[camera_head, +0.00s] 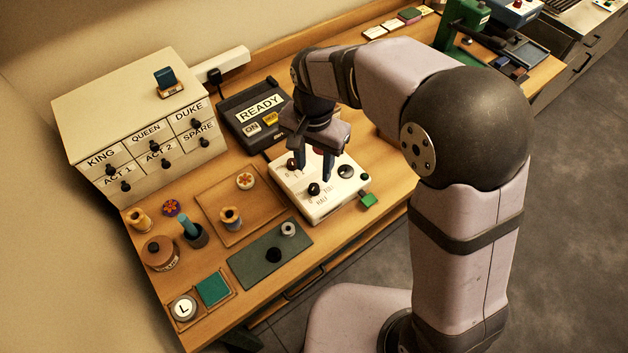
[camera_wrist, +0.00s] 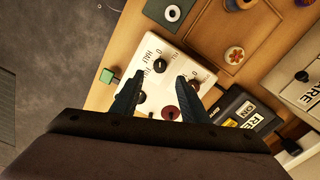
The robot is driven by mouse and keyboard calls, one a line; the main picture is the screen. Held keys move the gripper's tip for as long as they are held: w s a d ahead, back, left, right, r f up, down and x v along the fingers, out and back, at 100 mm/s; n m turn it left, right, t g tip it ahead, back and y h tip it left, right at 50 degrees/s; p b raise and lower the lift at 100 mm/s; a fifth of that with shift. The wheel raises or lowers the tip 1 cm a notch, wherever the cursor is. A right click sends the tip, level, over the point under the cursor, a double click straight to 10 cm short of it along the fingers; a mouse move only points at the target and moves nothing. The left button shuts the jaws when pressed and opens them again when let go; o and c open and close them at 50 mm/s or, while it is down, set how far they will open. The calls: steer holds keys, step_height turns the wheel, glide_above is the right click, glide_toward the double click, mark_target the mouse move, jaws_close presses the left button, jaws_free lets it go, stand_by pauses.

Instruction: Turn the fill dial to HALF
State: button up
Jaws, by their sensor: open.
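The white control box (camera_head: 334,205) lies on the table with several dark knobs and printed labels; HALF is legible at its front edge. In the wrist view, the box (camera_wrist: 185,58) lies beyond the fingers, and the black dial (camera_wrist: 160,65) shows between and just past the fingertips of my gripper (camera_wrist: 161,77). I cannot tell how high the fingertips are above the box.
A green block (camera_head: 368,200) sits at the box's right side. A dark READY panel (camera_head: 240,103) stands behind it. A wooden tray (camera_head: 215,199) and a green mat (camera_head: 250,266) lie to the left and front. A labelled drawer cabinet (camera_head: 130,120) stands at the back left.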

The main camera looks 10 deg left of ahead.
mark_target(314, 187)
steer(key=shift+f+p, duration=1.05)
steer(key=shift+f, duration=2.6)
steer(key=shift+c, duration=0.3)
jaws_close()
